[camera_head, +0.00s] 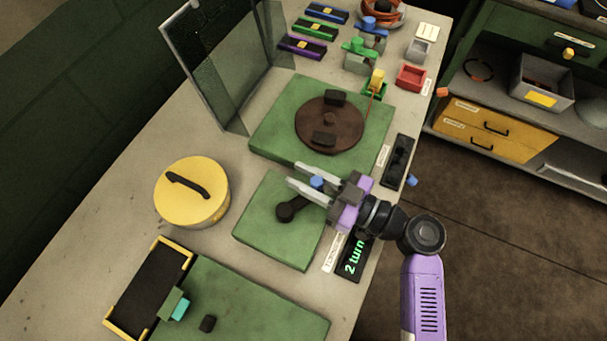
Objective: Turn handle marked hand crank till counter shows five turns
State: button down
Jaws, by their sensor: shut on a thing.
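The hand crank (297,204) has a black hub and a short black arm on a green base plate (275,245). Its arm points up and right from the hub. A blue knob (317,182) stands at the arm's outer end. My gripper (292,175) reaches in from the right, with its two pale fingers on either side of the knob, shut on it. The fingers hide part of the knob and the arm's end. The counter (351,257), a black display at the table's right edge, reads "2 turn" in green; its end is partly hidden by my arm.
A brown disc (329,125) with black blocks sits on a green plate behind the crank. A yellow round drum (191,193) stands left. A clear upright panel (222,70) stands at the back left. A black-and-yellow tray (150,290) lies in front.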

jog(key=shift+d+f, duration=0.1)
